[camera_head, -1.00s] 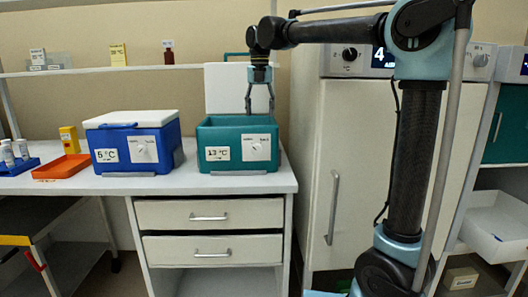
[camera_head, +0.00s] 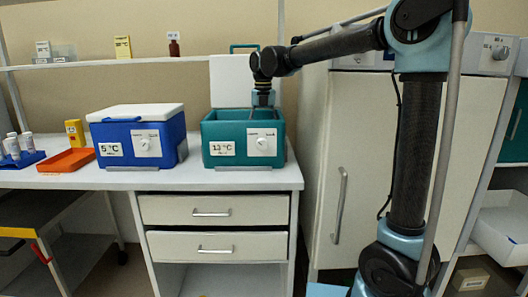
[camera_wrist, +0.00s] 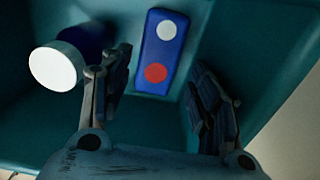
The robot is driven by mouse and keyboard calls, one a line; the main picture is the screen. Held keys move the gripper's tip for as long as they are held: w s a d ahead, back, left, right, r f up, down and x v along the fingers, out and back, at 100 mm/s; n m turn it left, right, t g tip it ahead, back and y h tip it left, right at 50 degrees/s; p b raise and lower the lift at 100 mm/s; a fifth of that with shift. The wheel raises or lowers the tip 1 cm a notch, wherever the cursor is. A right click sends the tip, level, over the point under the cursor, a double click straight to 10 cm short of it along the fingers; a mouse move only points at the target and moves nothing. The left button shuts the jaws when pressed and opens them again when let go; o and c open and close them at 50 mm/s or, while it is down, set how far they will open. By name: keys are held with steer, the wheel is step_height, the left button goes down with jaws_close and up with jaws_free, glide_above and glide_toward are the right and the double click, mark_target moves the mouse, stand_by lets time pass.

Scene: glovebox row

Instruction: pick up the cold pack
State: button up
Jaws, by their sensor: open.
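The cold pack (camera_wrist: 157,50) appears to be the flat blue slab with a white dot and a red dot, lying inside the teal cooler box (camera_head: 218,129). My gripper (camera_wrist: 160,84) is open, with its two fingers on either side of the slab's near end in the wrist view and nothing held between them. In the head view its fingers are down inside the open teal box, hidden by the front wall, and so is the cold pack. I cannot tell whether the fingertips touch it.
The box's raised lid (camera_head: 230,80) is behind my wrist. A closed blue cooler (camera_head: 138,142), an orange tray (camera_head: 66,161) and a blue vial rack (camera_head: 22,160) are to the left.

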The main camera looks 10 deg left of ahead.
steer(key=shift+f, duration=3.1)
steer(key=c, duration=1)
